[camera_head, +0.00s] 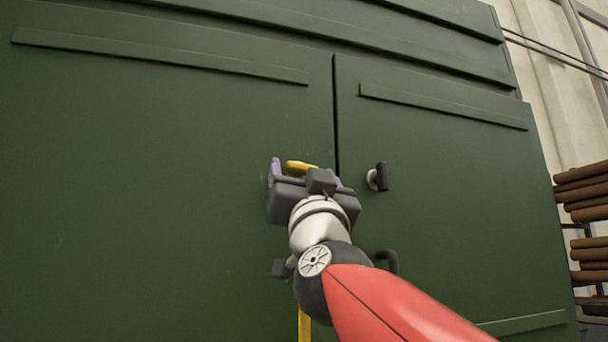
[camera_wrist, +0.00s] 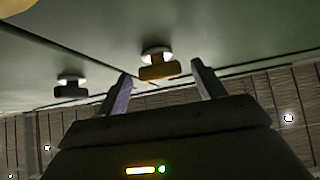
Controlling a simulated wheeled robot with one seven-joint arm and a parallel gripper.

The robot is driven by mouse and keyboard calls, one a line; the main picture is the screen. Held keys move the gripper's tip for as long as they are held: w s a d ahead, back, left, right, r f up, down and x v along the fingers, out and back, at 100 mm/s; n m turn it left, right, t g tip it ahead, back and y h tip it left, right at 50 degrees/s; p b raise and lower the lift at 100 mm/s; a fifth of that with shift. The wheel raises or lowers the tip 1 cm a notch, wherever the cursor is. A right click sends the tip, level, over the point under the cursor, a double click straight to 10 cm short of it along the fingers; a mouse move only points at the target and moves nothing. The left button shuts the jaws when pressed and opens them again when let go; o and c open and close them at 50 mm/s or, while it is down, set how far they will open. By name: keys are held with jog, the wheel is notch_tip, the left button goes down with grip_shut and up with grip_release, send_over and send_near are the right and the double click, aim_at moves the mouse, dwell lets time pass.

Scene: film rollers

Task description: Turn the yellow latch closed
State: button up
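The yellow latch (camera_head: 301,167) is a small bar on a knob on the green cabinet's left door (camera_head: 170,150), near the seam. In the head view its visible top lies roughly level; my gripper hides the rest. In the wrist view the latch (camera_wrist: 158,71) is a yellow bar on a pale round base. My gripper (camera_wrist: 161,68) is open, with one finger on each side of the latch and visible gaps between. In the head view my gripper (camera_head: 308,173) is up at the door; its right finger is mostly hidden.
A dark latch (camera_head: 381,177) stands upright on the right door; it also shows in the wrist view (camera_wrist: 70,88). A black handle (camera_head: 388,261) is lower on that door. A yellow strip (camera_head: 304,326) shows below my wrist. Brown rolls (camera_head: 585,190) are stacked at the right.

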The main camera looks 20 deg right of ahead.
jog(key=c, duration=0.9)
